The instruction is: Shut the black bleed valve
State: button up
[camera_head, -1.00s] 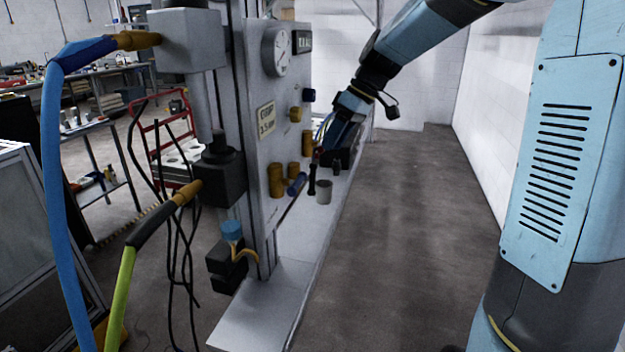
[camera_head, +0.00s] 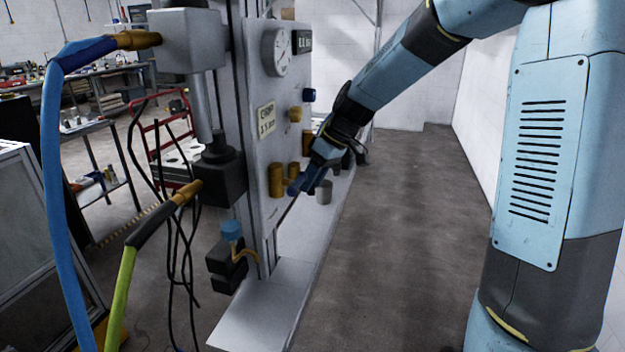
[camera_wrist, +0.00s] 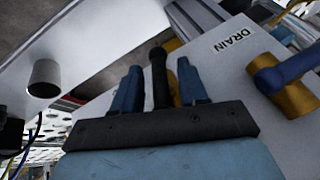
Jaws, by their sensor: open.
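My gripper (camera_head: 311,184) is open at the panel's lower part, above the grey ledge. In the wrist view, the upright black handle of the bleed valve (camera_wrist: 158,66) stands between the two blue fingers of my gripper (camera_wrist: 158,78). Gaps show on both sides, and I cannot tell whether either finger touches it. Part of a brass body shows behind the handle. In the head view my gripper hides the black handle. A blue-handled brass valve (camera_wrist: 285,85) sits to the right in the wrist view, near the DRAIN label (camera_wrist: 231,40).
A grey cylinder (camera_head: 324,192) stands on the ledge (camera_head: 260,310) close to my gripper; it shows at left in the wrist view (camera_wrist: 45,78). A gauge (camera_head: 277,52) and brass fittings are on the panel (camera_head: 262,90). The floor (camera_head: 400,250) to the right is clear.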

jog(key=shift+c, duration=0.2)
grip_shut()
jog(key=shift+m+g+y, duration=0.4)
jog(key=shift+g+y, duration=0.1)
jog(key=shift+g, duration=0.7)
jog(key=shift+o, duration=0.2)
grip_release()
jog(key=shift+w+d, duration=0.1)
jog(key=v, duration=1.3)
jog(key=shift+d+r, duration=0.2)
jog(key=shift+r, duration=0.05)
jog(key=shift+w, duration=0.1)
